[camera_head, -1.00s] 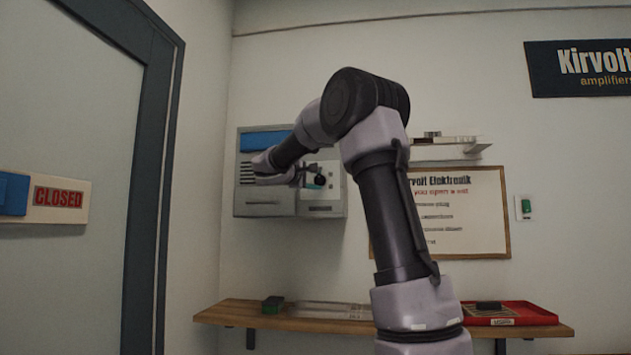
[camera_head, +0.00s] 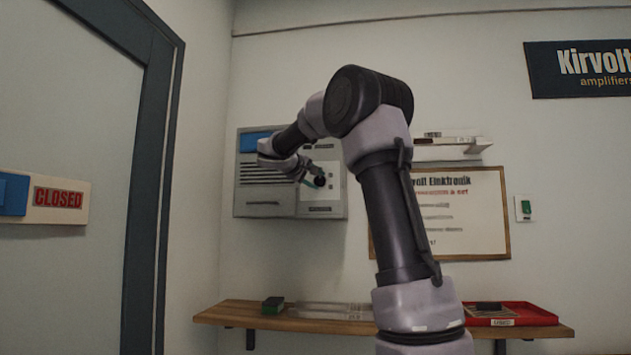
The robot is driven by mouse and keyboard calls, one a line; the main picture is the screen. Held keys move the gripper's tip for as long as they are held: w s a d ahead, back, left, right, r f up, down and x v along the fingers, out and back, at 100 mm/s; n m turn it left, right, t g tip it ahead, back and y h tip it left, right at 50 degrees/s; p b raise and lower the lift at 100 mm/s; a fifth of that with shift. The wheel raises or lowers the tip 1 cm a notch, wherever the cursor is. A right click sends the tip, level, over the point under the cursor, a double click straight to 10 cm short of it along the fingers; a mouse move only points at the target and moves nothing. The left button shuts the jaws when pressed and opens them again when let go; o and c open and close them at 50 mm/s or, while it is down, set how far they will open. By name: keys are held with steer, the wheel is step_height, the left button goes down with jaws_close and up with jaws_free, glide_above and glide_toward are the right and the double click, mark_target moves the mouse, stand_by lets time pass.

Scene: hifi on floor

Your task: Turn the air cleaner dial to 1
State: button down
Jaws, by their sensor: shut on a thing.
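The air cleaner (camera_head: 262,203) is a grey wall-mounted box with a blue panel at its upper left and dark vent slots. Its dial (camera_head: 320,181) is a small dark round knob on the lighter right-hand panel. My gripper (camera_head: 315,180) reaches the dial from the left and is shut on it. The fingers are small in this view, and my arm covers part of the box's upper middle. The marks around the dial are too small to read.
A small white shelf (camera_head: 455,150) and a framed notice (camera_head: 480,215) are on the wall at right. A door (camera_head: 80,120) stands at left.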

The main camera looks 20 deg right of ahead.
steer(key=m+y, duration=0.1)
steer(key=m, duration=0.1)
steer(key=m+y, duration=0.1)
steer(key=m, duration=0.1)
steer(key=shift+s+d+r+m+y, duration=0.1)
steer(key=shift+r+m+y, duration=0.05)
steer(key=shift+m+y, duration=0.25)
stand_by(0.4)
steer(key=shift+c, duration=1.6)
jaws_free()
steer(key=v, duration=1)
steer(key=shift+s+a, duration=0.2)
steer(key=shift+s, duration=0.2)
